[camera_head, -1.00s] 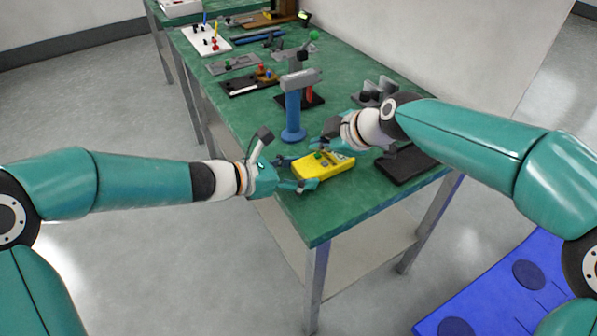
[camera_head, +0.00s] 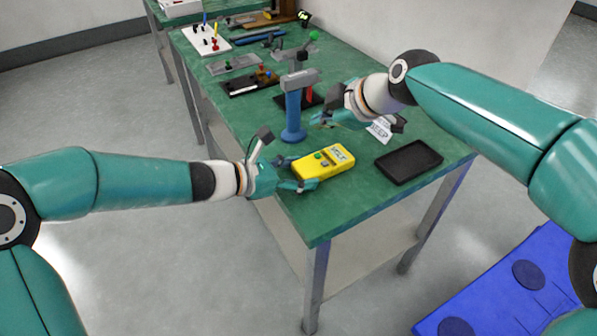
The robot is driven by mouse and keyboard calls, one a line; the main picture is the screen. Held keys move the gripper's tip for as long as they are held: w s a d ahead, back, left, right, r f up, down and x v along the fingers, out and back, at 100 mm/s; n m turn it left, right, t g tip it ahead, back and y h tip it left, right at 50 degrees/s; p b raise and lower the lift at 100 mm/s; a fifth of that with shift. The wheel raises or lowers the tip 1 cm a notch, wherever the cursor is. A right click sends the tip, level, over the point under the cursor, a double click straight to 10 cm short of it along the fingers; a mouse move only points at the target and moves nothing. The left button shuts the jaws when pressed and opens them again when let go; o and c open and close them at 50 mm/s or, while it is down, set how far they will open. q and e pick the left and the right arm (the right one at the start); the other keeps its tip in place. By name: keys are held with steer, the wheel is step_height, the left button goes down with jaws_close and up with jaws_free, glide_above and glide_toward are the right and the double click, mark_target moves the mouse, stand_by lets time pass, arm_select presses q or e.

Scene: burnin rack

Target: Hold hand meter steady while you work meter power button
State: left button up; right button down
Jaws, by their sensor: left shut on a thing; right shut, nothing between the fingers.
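The yellow hand meter (camera_head: 335,167) lies on the green bench near its front end. A green button, which looks like the meter power button (camera_head: 318,155), and a red one show on its face, with a pale label beyond them. My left gripper (camera_head: 292,174) is shut on the near left end of the meter, its fingers on either side. My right gripper (camera_head: 318,121) is shut and empty, above and behind the meter, beside the blue post and apart from the meter. Its fingertips are small and partly hard to make out.
A black tray (camera_head: 409,162) lies right of the meter. A blue post with a grey head (camera_head: 293,112) stands close behind it. Several fixtures and a white board (camera_head: 207,41) fill the bench farther back. The bench's front corner is clear.

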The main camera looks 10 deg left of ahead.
arm_select(q)
steer(key=o, duration=1.4)
steer(key=shift+c, duration=0.2)
